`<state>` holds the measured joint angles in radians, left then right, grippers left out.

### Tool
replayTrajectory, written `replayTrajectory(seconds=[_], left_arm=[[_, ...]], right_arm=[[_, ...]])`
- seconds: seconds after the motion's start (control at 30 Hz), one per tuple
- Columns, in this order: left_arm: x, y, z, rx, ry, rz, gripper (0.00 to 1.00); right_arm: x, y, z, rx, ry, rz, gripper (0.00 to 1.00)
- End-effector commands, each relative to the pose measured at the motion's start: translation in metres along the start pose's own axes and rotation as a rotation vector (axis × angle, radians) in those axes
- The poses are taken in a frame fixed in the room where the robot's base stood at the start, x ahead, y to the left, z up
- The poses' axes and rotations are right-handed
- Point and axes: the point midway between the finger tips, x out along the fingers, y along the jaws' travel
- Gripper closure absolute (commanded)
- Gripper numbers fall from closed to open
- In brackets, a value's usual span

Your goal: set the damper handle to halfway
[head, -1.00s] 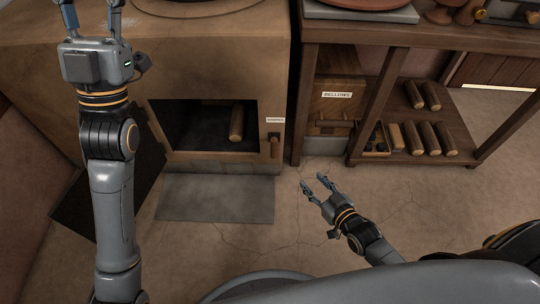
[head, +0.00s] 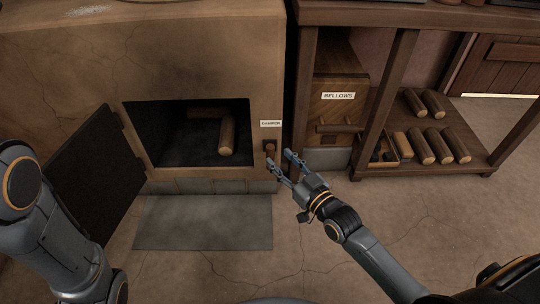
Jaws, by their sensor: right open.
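The damper handle (head: 270,149) is a short brown wooden grip on a dark mount at the right edge of the clay oven's front, hanging downward just under a white DAMPER label (head: 271,124). My right gripper (head: 279,158) is open, with its fingertips at the handle's lower part. One finger overlaps the handle in the picture; I cannot tell whether it touches. My left arm is at the left edge, and its gripper is out of view.
The oven mouth (head: 190,135) is open with logs inside, its dark door (head: 98,175) swung left. A grey slab (head: 205,222) lies on the floor in front. At right, a wooden bench (head: 385,70) holds the bellows box (head: 338,95) and several logs (head: 436,145).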

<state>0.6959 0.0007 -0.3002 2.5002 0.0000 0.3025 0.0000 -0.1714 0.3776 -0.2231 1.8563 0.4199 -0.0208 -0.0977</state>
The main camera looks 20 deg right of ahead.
Motion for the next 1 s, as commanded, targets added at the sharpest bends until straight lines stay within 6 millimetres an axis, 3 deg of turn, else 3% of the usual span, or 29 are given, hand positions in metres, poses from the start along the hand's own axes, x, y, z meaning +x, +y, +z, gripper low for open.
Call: replayTrajectory(seconds=[0.1,0.3,0.7,0.77,0.93,1.0], left_arm=[[-0.016,0.004,-0.007,0.000,0.004,0.001,0.63],[-0.028,0.006,-0.011,0.000,0.003,0.001,0.63],[-0.030,0.007,-0.011,0.000,0.003,0.001,0.63],[-0.030,0.007,-0.012,0.000,0.004,0.001,0.63],[-0.030,0.007,-0.012,0.000,0.004,0.001,0.63],[-0.030,0.007,-0.012,0.000,0.004,0.001,0.63]], right_arm=[[0.025,0.000,0.004,0.001,0.005,0.000,0.56],[0.051,0.000,0.002,0.001,0.002,0.000,0.56],[0.059,0.000,0.000,0.000,-0.001,0.000,0.56],[0.059,0.000,0.000,0.000,-0.001,0.000,0.64],[0.058,0.000,0.000,0.000,-0.001,0.000,0.99],[0.058,0.000,0.000,0.000,-0.001,0.000,1.00]])
